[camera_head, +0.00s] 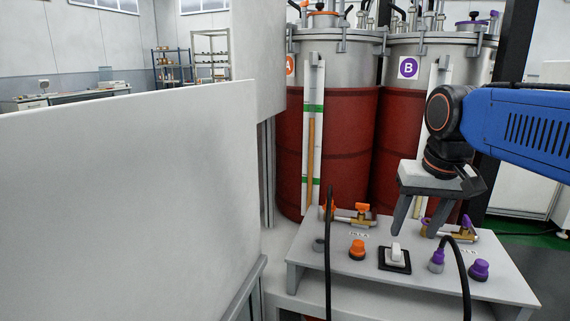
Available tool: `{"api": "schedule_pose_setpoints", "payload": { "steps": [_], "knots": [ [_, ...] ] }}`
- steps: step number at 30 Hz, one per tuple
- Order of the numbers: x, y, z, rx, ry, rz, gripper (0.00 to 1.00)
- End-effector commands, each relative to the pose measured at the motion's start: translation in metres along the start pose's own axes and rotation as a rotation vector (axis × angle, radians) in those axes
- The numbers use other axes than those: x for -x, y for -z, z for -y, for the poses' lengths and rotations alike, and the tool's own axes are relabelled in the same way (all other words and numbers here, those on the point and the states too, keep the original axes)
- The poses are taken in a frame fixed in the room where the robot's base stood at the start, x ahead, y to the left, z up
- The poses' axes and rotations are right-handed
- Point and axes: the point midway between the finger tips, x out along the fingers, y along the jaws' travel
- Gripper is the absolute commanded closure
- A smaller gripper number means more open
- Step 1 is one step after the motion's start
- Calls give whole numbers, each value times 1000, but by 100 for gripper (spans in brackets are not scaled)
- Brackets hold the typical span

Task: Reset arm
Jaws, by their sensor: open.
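My gripper (416,232) hangs at the end of my blue arm (522,125) on the right side. Its two grey fingers point down and are apart, with nothing seen between them. The fingertips appear just above or behind a white switch on a black base (394,259) on the control panel. I cannot tell whether they touch anything. The right finger partly covers the purple-handled valve behind it.
The grey panel (310,259) carries an orange cap (357,249), a purple cap (479,270) and brass valves, with black hoses rising in front. Two red tanks marked A (350,140) and B (396,155) stand behind. A white wall (120,200) fills the left.

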Motion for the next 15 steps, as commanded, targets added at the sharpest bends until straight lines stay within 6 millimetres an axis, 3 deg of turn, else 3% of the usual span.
{"api": "schedule_pose_setpoints", "payload": {
  "steps": [1, 9, 15],
  "knots": [
    [-8, -17, -5, 9, 1, -14, 49],
    [-62, -97, -25, 73, 4, -95, 49],
    [-100, -142, -35, 112, 1, -144, 49]
  ]
}}
